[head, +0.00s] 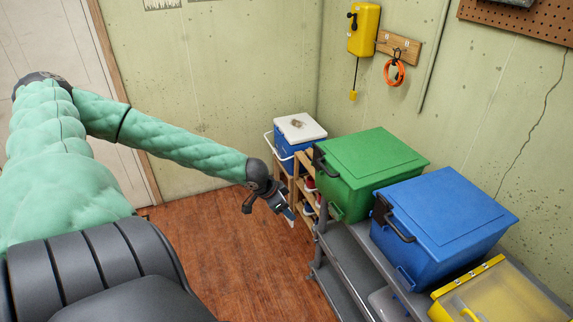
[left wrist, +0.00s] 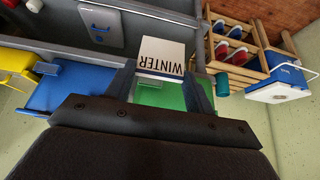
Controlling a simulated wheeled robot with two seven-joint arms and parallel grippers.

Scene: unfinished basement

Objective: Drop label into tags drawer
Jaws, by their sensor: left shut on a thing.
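My left gripper (head: 281,205) is out over the floor, left of the shelf with the lidded boxes. In the left wrist view the gripper (left wrist: 165,88) is shut on a white label (left wrist: 161,57) with a dark edge and the word WINTER, upside down in that picture. The label also shows as a small pale piece at the fingertips in the head view (head: 290,214). I cannot make out a drawer marked as the tags drawer in either view. My right gripper is in neither view.
A grey shelf (head: 345,268) carries a green box (head: 375,165), a blue box (head: 445,215) and a yellow-trimmed box (head: 495,298). Behind stand a wooden rack (left wrist: 236,72) with red and blue items and a blue-white cooler (head: 299,130). The wooden floor (head: 220,250) is clear.

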